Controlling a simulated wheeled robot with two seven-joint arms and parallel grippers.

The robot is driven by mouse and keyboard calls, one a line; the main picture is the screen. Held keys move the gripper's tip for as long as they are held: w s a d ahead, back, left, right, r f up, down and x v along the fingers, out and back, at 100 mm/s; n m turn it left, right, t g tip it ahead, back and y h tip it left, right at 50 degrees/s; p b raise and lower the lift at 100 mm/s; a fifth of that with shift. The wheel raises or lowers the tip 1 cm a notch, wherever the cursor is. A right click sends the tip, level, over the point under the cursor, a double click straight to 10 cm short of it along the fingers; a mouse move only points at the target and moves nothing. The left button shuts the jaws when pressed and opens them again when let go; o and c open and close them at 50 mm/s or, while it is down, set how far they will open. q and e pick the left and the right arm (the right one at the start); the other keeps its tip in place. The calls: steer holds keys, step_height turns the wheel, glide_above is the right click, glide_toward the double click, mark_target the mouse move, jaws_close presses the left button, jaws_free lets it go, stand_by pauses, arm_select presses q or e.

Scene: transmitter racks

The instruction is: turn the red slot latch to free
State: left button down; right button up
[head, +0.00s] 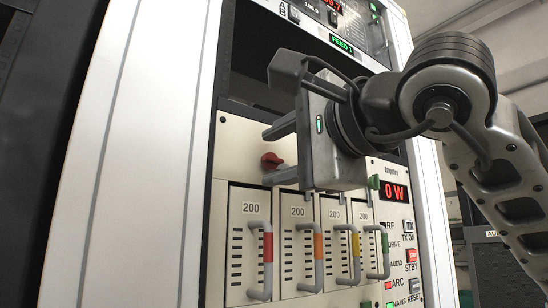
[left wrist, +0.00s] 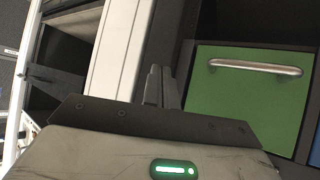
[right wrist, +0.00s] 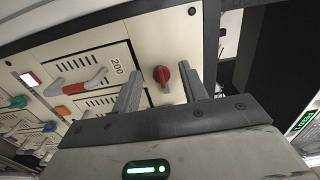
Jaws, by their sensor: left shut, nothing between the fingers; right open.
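The red slot latch (head: 271,160) is a small red knob on the cream panel, above the slot module with the red-banded handle (head: 267,247). It also shows in the right wrist view (right wrist: 161,76). My right gripper (head: 272,154) is open at the panel. Its fingers lie above and below the latch in the head view. In the right wrist view the latch appears between the fingertips (right wrist: 162,84); I cannot tell whether they touch it. My left gripper (left wrist: 161,84) is shut and empty, out of the head view, with a green drawer front (left wrist: 245,85) to its right.
Further slot modules with orange (head: 318,246), yellow (head: 355,244) and green (head: 384,243) handle bands stand to the right. A control panel with a red 0 W display (head: 395,192) is beside them. My right arm hides part of the rack.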

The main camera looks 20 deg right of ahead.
arm_select(q)
steer(key=f+b, duration=0.1)
steer(key=b, duration=0.1)
steer(key=shift+d+b, duration=0.35)
arm_select(e)
steer(key=v, duration=1.4)
steer(key=shift+s, duration=0.3)
steer(key=shift+d, duration=0.15)
